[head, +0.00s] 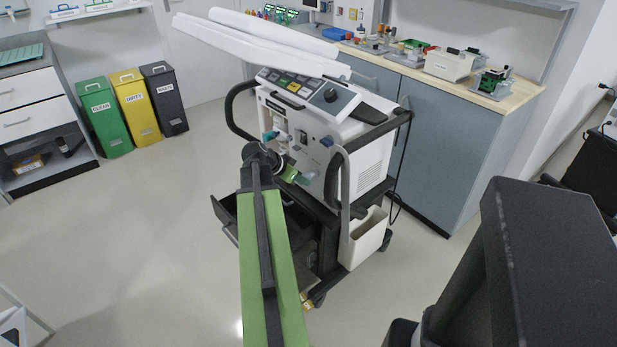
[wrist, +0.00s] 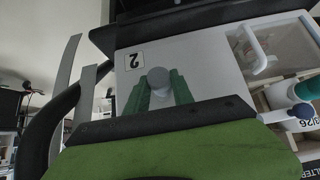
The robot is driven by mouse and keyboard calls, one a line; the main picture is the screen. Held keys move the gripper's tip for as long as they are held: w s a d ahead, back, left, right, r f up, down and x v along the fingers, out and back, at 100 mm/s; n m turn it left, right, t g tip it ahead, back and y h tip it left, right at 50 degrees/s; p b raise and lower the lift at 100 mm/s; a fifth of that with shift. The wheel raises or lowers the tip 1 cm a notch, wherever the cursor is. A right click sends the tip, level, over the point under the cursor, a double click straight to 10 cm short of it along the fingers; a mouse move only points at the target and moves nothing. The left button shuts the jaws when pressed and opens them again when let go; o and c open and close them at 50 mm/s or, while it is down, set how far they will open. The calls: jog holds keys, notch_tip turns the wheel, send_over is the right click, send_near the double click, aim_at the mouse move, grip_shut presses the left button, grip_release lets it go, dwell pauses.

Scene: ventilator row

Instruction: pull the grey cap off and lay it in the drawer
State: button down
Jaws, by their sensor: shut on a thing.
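The grey cap (wrist: 158,80) is a round knob in the wrist view, in front of the pale ventilator panel marked "2". My gripper (wrist: 160,93) has its green fingers on either side of the cap and is shut on it. Whether the cap still sits on its port cannot be told. In the head view my gripper (head: 292,174) is at the front of the white ventilator (head: 350,130), and my arm hides part of it; the cap cannot be made out there. A dark drawer (head: 224,212) stands open low on the ventilator cart, partly behind my arm.
A teal connector (wrist: 307,90) and a blue knob (wrist: 301,111) are right of the cap. A white bin (head: 362,243) hangs on the cart. Green (head: 105,118), yellow (head: 137,107) and black bins stand at back left. The floor left of the cart is clear.

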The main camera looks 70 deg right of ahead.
jog(key=shift+w+a, duration=0.45)
jog(key=shift+a, duration=0.3)
jog(key=shift+w+a, duration=0.4)
jog(key=shift+a, duration=0.35)
